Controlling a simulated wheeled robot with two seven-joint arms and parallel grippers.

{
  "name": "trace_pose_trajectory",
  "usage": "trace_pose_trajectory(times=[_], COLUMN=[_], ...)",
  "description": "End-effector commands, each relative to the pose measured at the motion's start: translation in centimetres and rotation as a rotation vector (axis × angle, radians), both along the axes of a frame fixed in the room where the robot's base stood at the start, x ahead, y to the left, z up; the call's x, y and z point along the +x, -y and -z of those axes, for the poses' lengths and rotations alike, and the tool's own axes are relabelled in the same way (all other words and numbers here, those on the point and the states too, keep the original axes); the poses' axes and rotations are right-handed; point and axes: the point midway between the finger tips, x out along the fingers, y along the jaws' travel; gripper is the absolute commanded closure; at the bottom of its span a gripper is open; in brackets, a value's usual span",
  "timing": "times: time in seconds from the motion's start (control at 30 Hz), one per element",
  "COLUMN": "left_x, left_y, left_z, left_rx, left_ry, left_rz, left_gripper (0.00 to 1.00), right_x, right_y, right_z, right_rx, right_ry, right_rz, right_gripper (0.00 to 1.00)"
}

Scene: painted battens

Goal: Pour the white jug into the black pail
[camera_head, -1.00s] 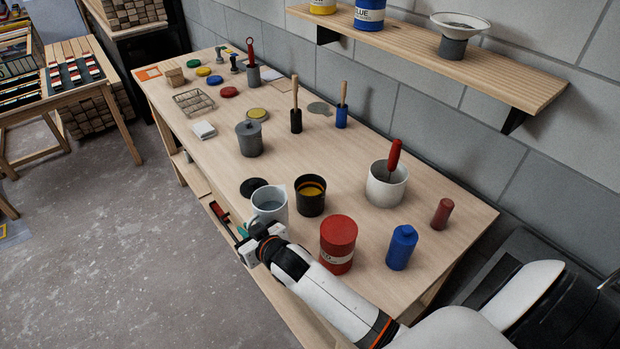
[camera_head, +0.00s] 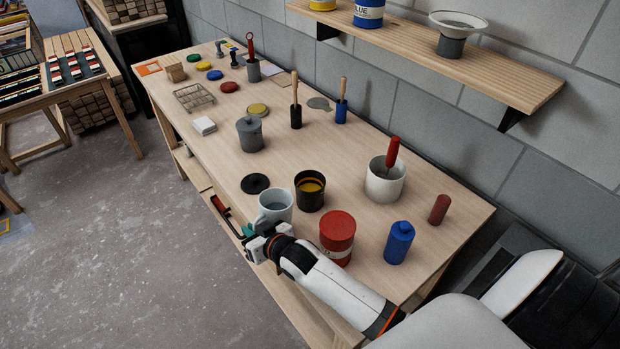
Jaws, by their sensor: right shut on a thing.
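The white jug (camera_head: 277,207) is near the front edge of the wooden table, its open mouth facing up and a grey-blue inside showing. It looks upright; I cannot tell whether its base touches the table. My right gripper (camera_head: 262,232) is shut on the jug at its near left side, and the gripper hides part of the jug's lower body. The black pail (camera_head: 310,197) stands upright just right of and behind the jug, with an orange band and yellow contents inside. The jug's mouth is beside the pail, not over it. My left gripper is out of view.
A red tin (camera_head: 337,240) stands close to my right forearm, with a blue bottle (camera_head: 399,243) beyond. A white pot (camera_head: 385,182) holds a red-handled tool. A black disc (camera_head: 255,183) lies behind the jug, and a grey lidded can (camera_head: 249,135) stands further back.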

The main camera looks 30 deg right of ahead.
Motion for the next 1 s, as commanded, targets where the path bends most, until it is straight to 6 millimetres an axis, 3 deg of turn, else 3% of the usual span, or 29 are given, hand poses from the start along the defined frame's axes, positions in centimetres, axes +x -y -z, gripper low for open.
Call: trace_pose_trajectory(times=[0.4, 1.0], left_x=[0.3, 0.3], left_y=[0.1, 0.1], left_z=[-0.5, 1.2], left_rx=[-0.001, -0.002], left_ry=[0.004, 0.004], left_rz=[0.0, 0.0], left_gripper=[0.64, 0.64], right_x=[0.6, 1.4], right_y=[1.4, 3.7], right_z=[-2.2, -4.6], right_rx=[0.194, 0.433], right_ry=[-0.064, -0.149], right_rz=[-0.001, 0.0], right_gripper=[1.0, 1.0])
